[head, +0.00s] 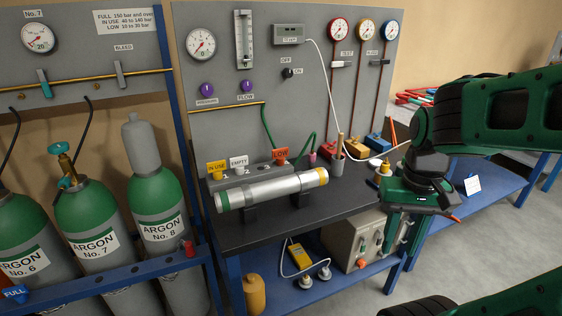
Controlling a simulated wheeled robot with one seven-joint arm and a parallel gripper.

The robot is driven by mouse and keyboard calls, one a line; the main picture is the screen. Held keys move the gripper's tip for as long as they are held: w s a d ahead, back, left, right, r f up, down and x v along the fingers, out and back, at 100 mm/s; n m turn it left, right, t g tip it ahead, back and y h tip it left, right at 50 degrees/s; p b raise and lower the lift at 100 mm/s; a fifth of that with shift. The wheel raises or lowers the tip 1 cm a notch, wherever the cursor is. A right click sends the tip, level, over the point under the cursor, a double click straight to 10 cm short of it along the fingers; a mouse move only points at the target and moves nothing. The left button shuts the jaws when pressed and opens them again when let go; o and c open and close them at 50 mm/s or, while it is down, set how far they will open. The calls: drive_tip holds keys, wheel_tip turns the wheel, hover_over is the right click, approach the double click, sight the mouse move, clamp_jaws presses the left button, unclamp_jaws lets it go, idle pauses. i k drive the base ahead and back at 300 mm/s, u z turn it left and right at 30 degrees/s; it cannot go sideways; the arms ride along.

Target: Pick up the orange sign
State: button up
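The orange sign (280,155), marked LOW, stands upright at the right end of a grey block (243,175) on the dark bench. A white EMPTY sign (238,162) and a yellow IN USE sign (216,166) stand in the same row to its left. My gripper (403,224) hangs past the bench's right edge, well to the right of the orange sign and apart from it. Its fingers are small and partly lost against the cabinet behind, so its opening is unclear. I see nothing clearly held in it.
A silver cylinder (272,190) lies on cradles in front of the signs. A cup of tools (338,163) and small coloured blocks stand right of them. A gauge panel (230,83) rises behind. Argon bottles (158,205) stand left; a blue bench (490,180) stands right.

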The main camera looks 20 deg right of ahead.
sight(279, 153)
drive_tip(key=z, duration=0.05)
drive_tip(key=i, duration=1)
drive_tip(key=u, duration=0.1)
